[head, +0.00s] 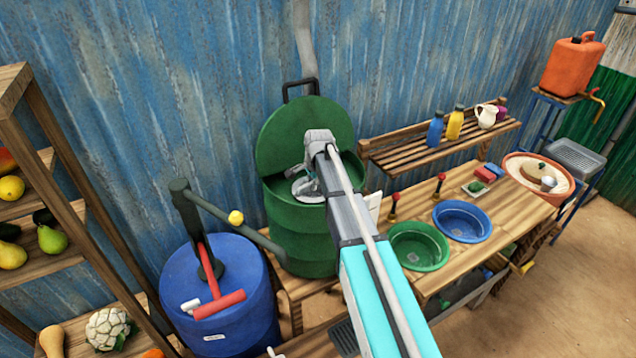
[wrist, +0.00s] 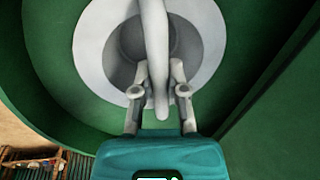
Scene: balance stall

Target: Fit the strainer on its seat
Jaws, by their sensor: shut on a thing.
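The strainer shows in the wrist view as a pale grey round piece (wrist: 92,52) with a darker hollow middle and a bar-like handle (wrist: 155,40) across it. My gripper (wrist: 159,93) is shut on this handle, one finger on each side. In the head view the strainer (head: 308,194) is at the mouth of the green drum (head: 300,235), partly hidden by my gripper (head: 303,182). The drum's round lid stands open behind it. The seat is hidden, and I cannot tell whether the strainer touches it.
A blue barrel (head: 240,305) with a pump and red handle stands left of the drum. A green basin (head: 418,247) and a blue basin (head: 463,220) sit on the wooden counter at right. Wooden shelves (head: 70,200) with fruit stand at far left.

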